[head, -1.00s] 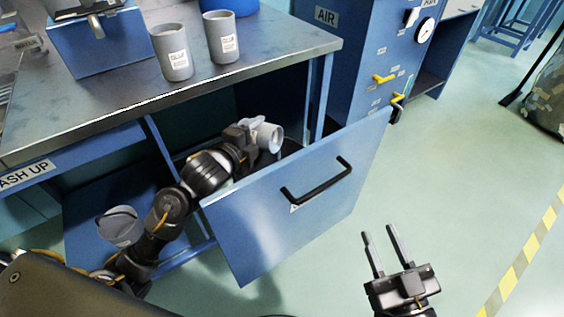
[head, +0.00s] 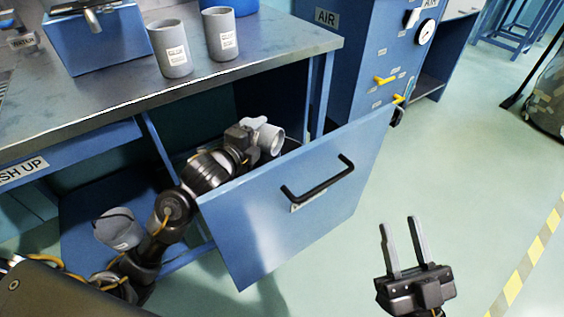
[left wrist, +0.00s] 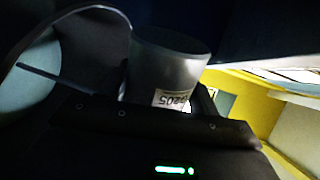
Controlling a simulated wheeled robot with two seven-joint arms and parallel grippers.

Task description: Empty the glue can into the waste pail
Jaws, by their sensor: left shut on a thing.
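My left gripper (head: 246,140) is shut on a grey can (head: 270,139), which lies tilted on its side above the open drawer, its mouth facing right. In the left wrist view the can (left wrist: 165,65) shows in the jaws with a white label, too dark to read fully. I cannot tell what is inside it. A grey pail with a dark handle (head: 118,228) stands low at the left, in the lower part of the bench; its label is too small to read. My right gripper (head: 400,222) is open and empty over the floor at the lower right.
The blue drawer (head: 300,205) is pulled out, with a black handle. Two grey labelled cups (head: 171,50) (head: 220,35) and a blue box (head: 95,42) stand on the bench top (head: 250,65). A blue AIR cabinet (head: 365,50) is behind.

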